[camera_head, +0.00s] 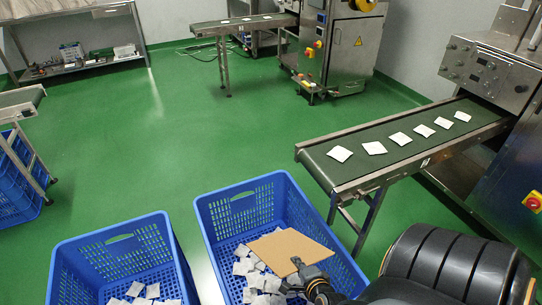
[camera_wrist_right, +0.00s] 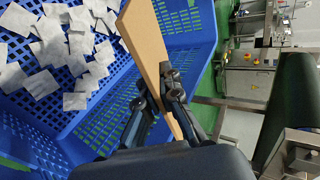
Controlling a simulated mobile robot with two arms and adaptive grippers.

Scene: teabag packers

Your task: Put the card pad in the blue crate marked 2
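The brown card pad (camera_head: 287,246) is a flat tan sheet above the right-hand blue crate (camera_head: 223,205). My right gripper (camera_head: 302,272) is shut on its near edge. In the right wrist view the pad (camera_wrist_right: 147,45) runs between the two fingers of my right gripper (camera_wrist_right: 160,92), tilted over the crate (camera_wrist_right: 195,45). White teabags (camera_head: 262,283) lie in the bottom of this crate. A second blue crate (camera_head: 120,237) stands to its left with some teabags in it. No number shows on either crate. My left gripper is not in view.
A conveyor (camera_head: 390,158) with several white teabags stands to the right of the crates, joined to a steel machine (camera_head: 485,75). Another blue crate (camera_head: 20,195) is at the far left. The green floor (camera_head: 150,140) behind the crates is clear.

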